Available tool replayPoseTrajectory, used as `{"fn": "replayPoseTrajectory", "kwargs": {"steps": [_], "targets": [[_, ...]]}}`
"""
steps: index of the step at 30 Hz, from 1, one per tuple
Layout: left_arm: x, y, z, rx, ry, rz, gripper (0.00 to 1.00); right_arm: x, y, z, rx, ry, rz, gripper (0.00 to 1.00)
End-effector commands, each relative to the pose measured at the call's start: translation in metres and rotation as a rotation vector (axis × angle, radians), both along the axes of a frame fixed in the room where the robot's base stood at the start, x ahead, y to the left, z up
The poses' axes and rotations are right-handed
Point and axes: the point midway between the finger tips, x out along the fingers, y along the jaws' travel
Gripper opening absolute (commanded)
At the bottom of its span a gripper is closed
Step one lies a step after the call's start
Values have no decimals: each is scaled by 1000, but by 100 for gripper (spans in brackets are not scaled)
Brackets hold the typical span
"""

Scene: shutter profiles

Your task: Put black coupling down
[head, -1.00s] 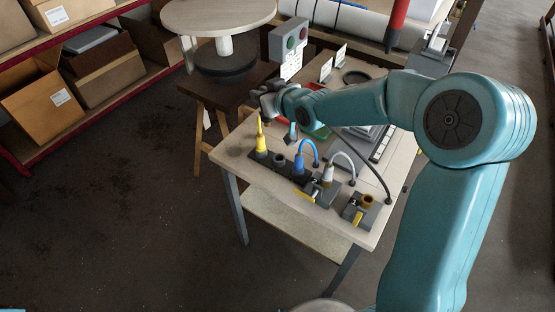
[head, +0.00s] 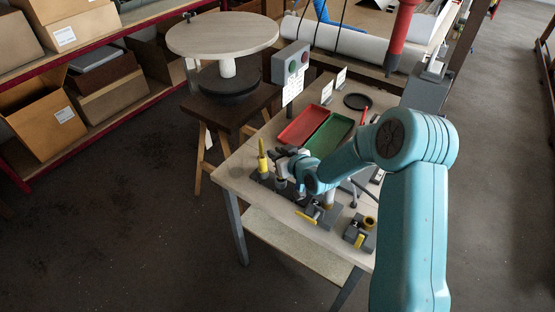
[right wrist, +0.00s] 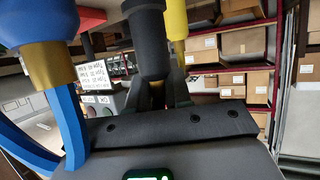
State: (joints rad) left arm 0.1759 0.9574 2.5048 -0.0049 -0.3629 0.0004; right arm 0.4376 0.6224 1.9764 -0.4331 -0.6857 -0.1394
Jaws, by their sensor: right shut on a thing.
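The black coupling (right wrist: 150,42) is a dark cylinder with a brass-coloured part at its lower end in the right wrist view. My right gripper (head: 284,164) is shut on it. In the head view the gripper is low at the black holder block (head: 264,179) on the workbench, just right of the yellow coupling (head: 262,164). The gripper and arm hide much of the block, so I cannot tell whether the black coupling is seated. The yellow coupling also shows beside the black one in the right wrist view (right wrist: 177,20). My left gripper is not in view.
Yellow-handled valve fittings (head: 313,214) stand along the bench's front. Red (head: 299,127) and green (head: 331,132) trays lie behind. A control box (head: 292,67) stands at the back.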

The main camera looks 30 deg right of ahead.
Motion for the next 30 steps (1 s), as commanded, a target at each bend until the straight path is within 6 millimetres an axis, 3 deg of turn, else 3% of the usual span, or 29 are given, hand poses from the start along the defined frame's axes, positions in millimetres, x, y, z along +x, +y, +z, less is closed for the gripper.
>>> {"fn": "replayPoseTrajectory", "kwargs": {"steps": [5,18,19,21,30], "targets": [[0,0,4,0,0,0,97,0,0,-26,2,3,0,0],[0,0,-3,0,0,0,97,0,0,-33,1,0,0,0],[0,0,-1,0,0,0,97,0,0,-32,1,1,0,25],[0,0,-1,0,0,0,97,0,0,-32,1,1,1,44],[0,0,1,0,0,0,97,0,0,-30,2,2,0,44]]}}
